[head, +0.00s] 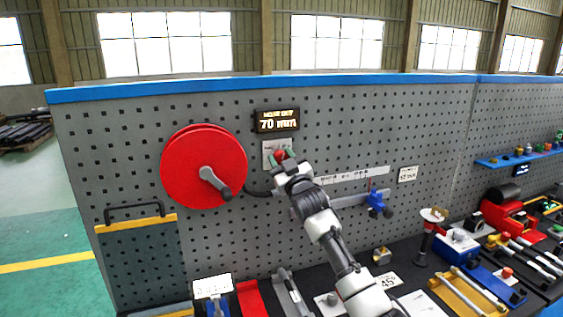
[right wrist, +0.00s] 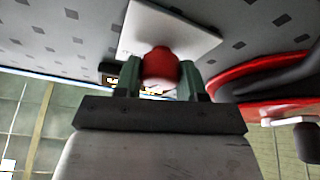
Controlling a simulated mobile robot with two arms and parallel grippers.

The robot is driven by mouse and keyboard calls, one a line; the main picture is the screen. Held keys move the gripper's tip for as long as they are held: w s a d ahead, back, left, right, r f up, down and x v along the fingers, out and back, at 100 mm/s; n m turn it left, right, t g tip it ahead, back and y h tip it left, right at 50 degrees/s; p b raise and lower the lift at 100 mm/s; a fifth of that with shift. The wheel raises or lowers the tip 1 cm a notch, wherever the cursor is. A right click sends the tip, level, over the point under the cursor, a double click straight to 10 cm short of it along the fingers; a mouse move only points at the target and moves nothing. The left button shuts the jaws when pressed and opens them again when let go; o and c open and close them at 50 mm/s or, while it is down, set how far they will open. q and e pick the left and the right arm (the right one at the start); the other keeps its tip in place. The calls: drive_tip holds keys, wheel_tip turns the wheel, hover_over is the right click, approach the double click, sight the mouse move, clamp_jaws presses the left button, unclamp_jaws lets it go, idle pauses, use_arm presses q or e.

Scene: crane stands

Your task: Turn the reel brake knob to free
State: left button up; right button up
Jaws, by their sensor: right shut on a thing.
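The reel brake knob (right wrist: 161,68) is red and sits on a light square plate (right wrist: 178,28) on the pegboard. In the head view the plate (head: 268,147) shows below the display, and the knob is mostly covered by my gripper. My right gripper (head: 283,157) is shut on the knob; in the right wrist view its two green fingers (right wrist: 161,78) press on either side of it. The red reel (head: 190,150) with a grey crank (head: 207,174) hangs to the left of the knob. The knob's setting cannot be read. My left gripper is not in view.
A display reading 70 mm (head: 277,120) is just above the plate. A blue clamp on a rail (head: 377,204) is to the right. The bench below holds several tools and a red machine (head: 503,210). A dark panel with a handle (head: 140,262) stands at lower left.

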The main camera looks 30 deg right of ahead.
drive_tip(key=n+y, duration=0.1)
drive_tip(key=n, duration=0.1)
drive_tip(key=shift+d+r+n+p, duration=0.1)
drive_tip(key=shift+n+p, duration=0.2)
drive_tip(key=shift+n, duration=0.1)
drive_tip(key=n+y+p, duration=0.1)
drive_tip(key=n+y, duration=0.1)
drive_tip(key=n, duration=0.1)
drive_tip(key=shift+r+n+g+p, duration=0.1)
drive_tip(key=shift+n+g+p, duration=0.2)
drive_tip(key=shift+n+p, duration=0.1)
drive_tip(key=n+g+y+p, duration=0.1)
drive_tip(key=n+p, duration=0.1)
drive_tip(key=n, duration=0.1)
drive_tip(key=n+y+p, duration=0.1)
drive_tip(key=n+p, duration=0.2)
drive_tip(key=shift+g, duration=0.4)
drive_tip(key=shift+n+g+y+p, duration=0.4)
drive_tip(key=shift+n+g+p, duration=0.1)
drive_tip(key=shift+n+p, duration=0.85)
drive_tip(key=shift+f, duration=0.2)
drive_tip(key=o, duration=0.9)
drive_tip(key=shift+s, duration=0.1)
